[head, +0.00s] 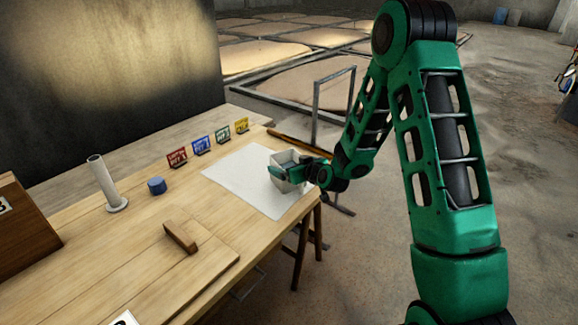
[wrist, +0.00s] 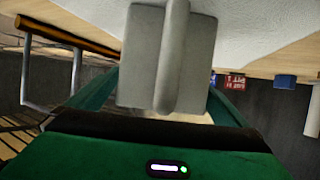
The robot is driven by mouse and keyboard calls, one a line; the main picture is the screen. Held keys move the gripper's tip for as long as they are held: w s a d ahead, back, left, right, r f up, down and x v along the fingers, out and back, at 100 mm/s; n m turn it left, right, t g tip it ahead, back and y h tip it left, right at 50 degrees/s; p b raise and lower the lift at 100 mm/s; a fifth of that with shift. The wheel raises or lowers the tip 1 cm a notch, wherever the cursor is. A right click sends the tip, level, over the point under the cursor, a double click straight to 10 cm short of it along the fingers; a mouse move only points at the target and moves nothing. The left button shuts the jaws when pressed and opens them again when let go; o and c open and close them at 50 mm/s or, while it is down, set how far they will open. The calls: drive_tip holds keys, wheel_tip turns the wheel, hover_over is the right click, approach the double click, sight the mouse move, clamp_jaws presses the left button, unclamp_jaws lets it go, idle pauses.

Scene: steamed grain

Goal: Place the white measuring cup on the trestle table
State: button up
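The white measuring cup (head: 289,158) is at the far right part of the wooden trestle table (head: 90,285), over or on a white sheet. I cannot tell whether it touches the sheet. In the wrist view the cup (wrist: 138,58) fills the upper middle as a pale box with an upright bar like a handle. My gripper (head: 291,174) has its green fingers on either side of the cup, close against it in the wrist view (wrist: 165,100). The fingertips are partly hidden by the cup.
The white sheet (head: 240,175) covers the table's right part. Small coloured cards, including a red one (head: 177,158), stand behind it. A white cylinder (head: 103,180), blue lid-like piece (head: 156,186) and wooden block (head: 180,237) stand left. A metal frame (head: 316,100) rises beyond.

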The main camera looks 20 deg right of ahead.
drive_tip(key=shift+r, duration=0.1)
drive_tip(key=shift+r, duration=0.5)
drive_tip(key=v, duration=1.2)
drive_tip(key=s+d+r+m+g+h, duration=0.1)
drive_tip(key=s+d+r+m+g, duration=0.2)
drive_tip(key=s, duration=1)
drive_tip(key=s+d+r+m+g+h, duration=0.1)
drive_tip(key=s+d+g, duration=0.4)
drive_tip(key=s, duration=0.8)
drive_tip(key=s+d+r+m+g+h, duration=0.1)
drive_tip(key=s+d+r+m+g, duration=0.3)
drive_tip(key=s, duration=0.9)
drive_tip(key=d+m+g, duration=0.1)
drive_tip(key=d, duration=0.1)
drive_tip(key=shift+s+d+r, duration=0.25)
drive_tip(key=shift+d+r, duration=0.05)
drive_tip(key=shift+r, duration=0.05)
